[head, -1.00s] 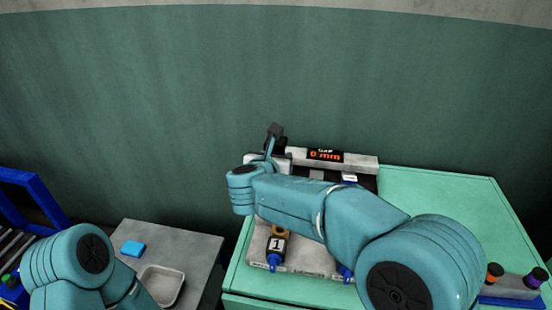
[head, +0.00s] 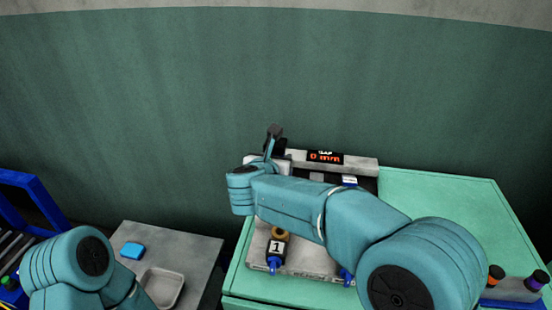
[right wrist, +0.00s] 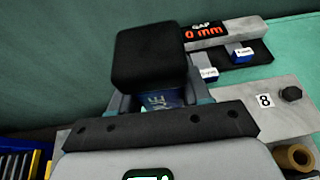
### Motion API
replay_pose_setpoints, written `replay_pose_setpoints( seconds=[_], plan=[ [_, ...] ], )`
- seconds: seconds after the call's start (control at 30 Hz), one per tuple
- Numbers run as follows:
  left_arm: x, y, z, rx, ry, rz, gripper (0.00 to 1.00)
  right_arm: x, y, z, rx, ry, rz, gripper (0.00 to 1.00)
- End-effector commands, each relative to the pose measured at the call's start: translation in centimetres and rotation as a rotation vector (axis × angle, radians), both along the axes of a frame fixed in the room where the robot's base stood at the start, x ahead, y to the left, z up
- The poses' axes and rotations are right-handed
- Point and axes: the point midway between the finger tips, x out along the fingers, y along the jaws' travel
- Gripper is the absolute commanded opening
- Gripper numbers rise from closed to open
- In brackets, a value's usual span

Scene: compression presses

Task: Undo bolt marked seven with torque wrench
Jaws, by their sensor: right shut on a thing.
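My right gripper (right wrist: 162,100) is shut on a tool topped by a black block (right wrist: 150,60), which looks like the torque wrench. In the head view its dark upper end (head: 274,131) stands up at the back left of the press (head: 300,262). The tool and my gripper hide what lies below. I cannot make out the bolt marked seven or whether the tool touches it. A dark bolt (right wrist: 291,93) with label 8 (right wrist: 264,100) shows to the right in the wrist view. My left arm is at the lower left, its gripper out of view.
The press's gap display (head: 325,156) reads 0 mm. A grey table (head: 203,248) at left holds a blue block (head: 133,250) and a tray (head: 162,286). Capped items (head: 537,280) stand at far right.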

Motion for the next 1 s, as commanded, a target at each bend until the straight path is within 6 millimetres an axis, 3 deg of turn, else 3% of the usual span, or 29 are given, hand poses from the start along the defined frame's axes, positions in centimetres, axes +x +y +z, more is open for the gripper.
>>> replay_pose_setpoints(
  seconds=[0.4, 1.0],
  plan=[
    [0.0, 0.0, 1.9, 0.000, 0.000, 0.000, 0.43, 0.1, 0.0, 3.3, 0.001, -0.014, 0.000, 0.00],
    [0.0, 0.0, 3.8, 0.000, 0.000, 0.000, 0.43, 0.1, 0.0, 6.2, 0.003, -0.015, 0.000, 0.00]
  ],
)
